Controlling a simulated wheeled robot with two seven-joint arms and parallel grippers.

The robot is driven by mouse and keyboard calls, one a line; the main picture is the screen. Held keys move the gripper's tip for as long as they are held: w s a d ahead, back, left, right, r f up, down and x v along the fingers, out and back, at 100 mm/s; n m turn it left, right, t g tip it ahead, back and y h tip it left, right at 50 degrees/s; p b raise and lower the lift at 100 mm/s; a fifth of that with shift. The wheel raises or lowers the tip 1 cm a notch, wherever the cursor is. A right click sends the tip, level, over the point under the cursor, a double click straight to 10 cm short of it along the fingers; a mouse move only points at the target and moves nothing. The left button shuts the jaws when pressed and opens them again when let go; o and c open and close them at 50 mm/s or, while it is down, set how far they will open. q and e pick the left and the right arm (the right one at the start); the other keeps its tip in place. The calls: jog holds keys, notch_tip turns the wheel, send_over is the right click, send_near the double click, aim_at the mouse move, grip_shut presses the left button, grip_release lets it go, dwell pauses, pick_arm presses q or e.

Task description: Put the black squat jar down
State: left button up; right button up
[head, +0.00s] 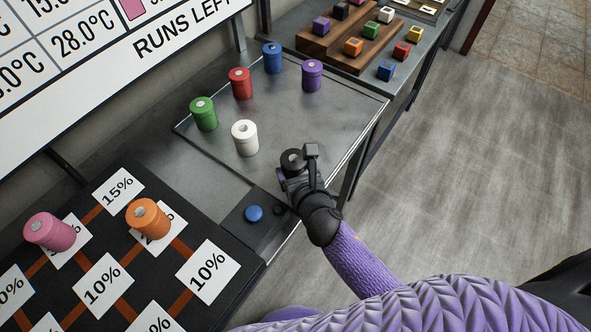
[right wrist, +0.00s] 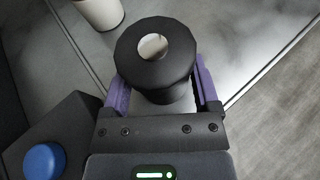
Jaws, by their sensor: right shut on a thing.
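The black squat jar (head: 291,159) has a pale disc on top of its lid. My right gripper (head: 298,177) is shut on it near the front edge of the grey metal tabletop (head: 310,115). In the right wrist view the jar (right wrist: 155,50) stands between the two purple-sided fingers of the gripper (right wrist: 160,90), lid outward. Its lower part is hidden by the gripper, and I cannot tell whether its base touches the tabletop. My left gripper is not in view.
White (head: 245,138), green (head: 203,114), red (head: 240,84), blue (head: 272,58) and purple (head: 312,75) jars stand on the tabletop, clear metal between them. A blue button (head: 254,213) is left of my gripper. Orange (head: 148,218) and pink (head: 49,231) jars stand on the black board (head: 185,205).

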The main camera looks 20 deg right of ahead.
jog(key=o, duration=1.2)
jog(key=shift+f, duration=0.1)
jog(key=p+v, duration=0.1)
jog(key=v, duration=0.5)
jog(key=p+v, duration=0.2)
jog(key=v, duration=0.4)
jog(key=shift+r, duration=0.25)
